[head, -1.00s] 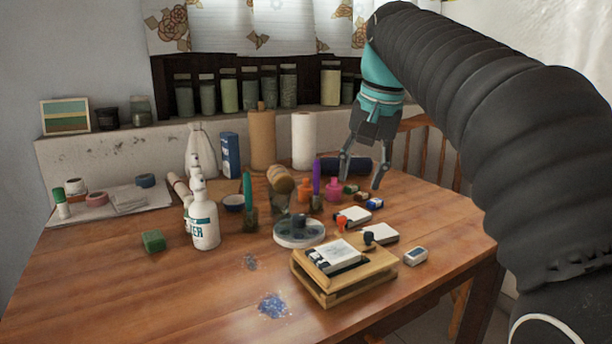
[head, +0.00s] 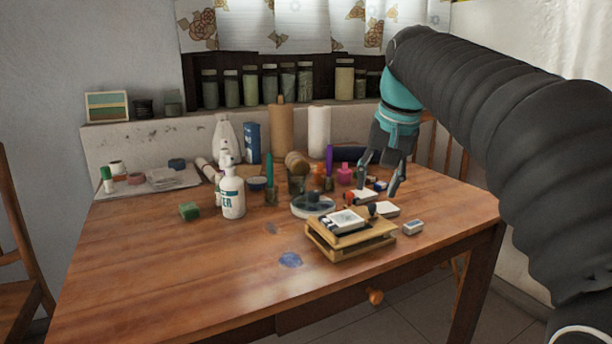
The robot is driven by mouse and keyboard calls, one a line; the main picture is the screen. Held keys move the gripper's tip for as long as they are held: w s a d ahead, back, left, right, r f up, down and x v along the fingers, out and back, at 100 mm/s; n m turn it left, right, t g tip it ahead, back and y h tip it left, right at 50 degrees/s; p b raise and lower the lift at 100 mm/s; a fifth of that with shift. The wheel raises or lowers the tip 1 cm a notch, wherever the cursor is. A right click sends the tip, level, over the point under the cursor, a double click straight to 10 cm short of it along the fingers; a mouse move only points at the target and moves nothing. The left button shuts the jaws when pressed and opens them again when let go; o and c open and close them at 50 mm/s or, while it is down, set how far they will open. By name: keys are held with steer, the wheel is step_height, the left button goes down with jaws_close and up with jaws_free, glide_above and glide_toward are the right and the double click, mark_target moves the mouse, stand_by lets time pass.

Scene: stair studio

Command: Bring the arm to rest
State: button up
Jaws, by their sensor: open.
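My gripper (head: 379,177) is open and empty. It points down over the right part of the wooden table (head: 180,285), at the end of my dark ribbed arm with its teal wrist. Behind and below its fingers are small stamps and ink pads; I cannot tell the exact gap between fingertips and these things. My arm comes in from the right side of the picture and hides part of the wall and a chair.
Jars line the back shelf. The front left tabletop is mostly clear.

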steer(key=s+d+f+n+t+h, duration=0.1)
steer(key=s+d+f+n+t, duration=0.1)
steer(key=s+f, duration=2)
steer(key=shift+s+d+f+n, duration=0.2)
steer(key=shift+s+d+n, duration=0.2)
steer(key=shift+s, duration=0.4)
